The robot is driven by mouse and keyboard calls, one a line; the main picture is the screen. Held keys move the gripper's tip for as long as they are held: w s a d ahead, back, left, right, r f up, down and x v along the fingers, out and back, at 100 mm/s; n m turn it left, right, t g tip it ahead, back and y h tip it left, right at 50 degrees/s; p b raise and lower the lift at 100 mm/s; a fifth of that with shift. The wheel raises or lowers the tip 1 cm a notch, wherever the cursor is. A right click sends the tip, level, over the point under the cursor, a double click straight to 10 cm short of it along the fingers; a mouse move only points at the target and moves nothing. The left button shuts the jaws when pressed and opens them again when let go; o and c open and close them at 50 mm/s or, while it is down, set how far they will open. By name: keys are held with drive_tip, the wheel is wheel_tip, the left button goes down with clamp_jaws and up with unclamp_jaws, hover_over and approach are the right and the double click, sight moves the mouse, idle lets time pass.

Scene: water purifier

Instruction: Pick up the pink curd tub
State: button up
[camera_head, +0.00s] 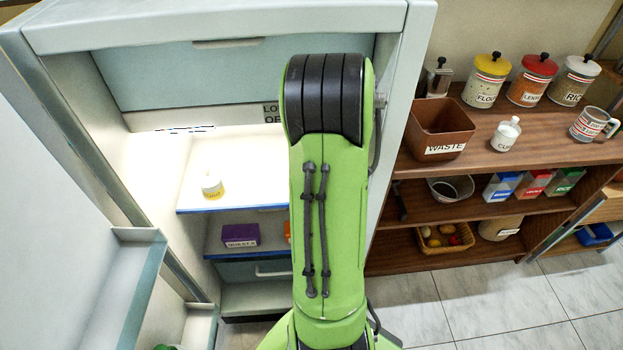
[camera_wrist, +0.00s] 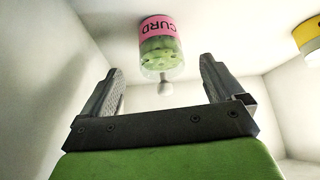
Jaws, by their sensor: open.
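The curd tub (camera_wrist: 160,45) shows in the wrist view, upside down in the picture. It is a see-through tub with a pink label reading CURD, green contents and a pale round knob. My gripper (camera_wrist: 160,70) is open and empty, with one finger to each side of the tub in the picture. The tub appears beyond the fingertips and not touched by them. In the head view the tub is not visible; my green arm covers the right part of the lit fridge interior.
A yellow-labelled tub (camera_head: 212,186) stands on the upper fridge shelf (camera_head: 243,203), and a yellow label (camera_wrist: 307,36) shows at the wrist view's right edge. A purple box (camera_head: 240,236) is on the shelf below. The open fridge door (camera_head: 60,230) is at left; a wooden shelf unit (camera_head: 480,210) is at right.

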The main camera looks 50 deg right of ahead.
drive_tip(key=b+x, duration=0.1)
drive_tip(key=x, duration=0.3)
drive_tip(key=shift+f+b, duration=0.35)
drive_tip(key=shift+w+d+f, duration=0.2)
drive_tip(key=shift+w+f, duration=0.1)
drive_tip(key=shift+c, duration=0.4)
drive_tip(key=shift+r, duration=0.1)
drive_tip(key=c, duration=1.1)
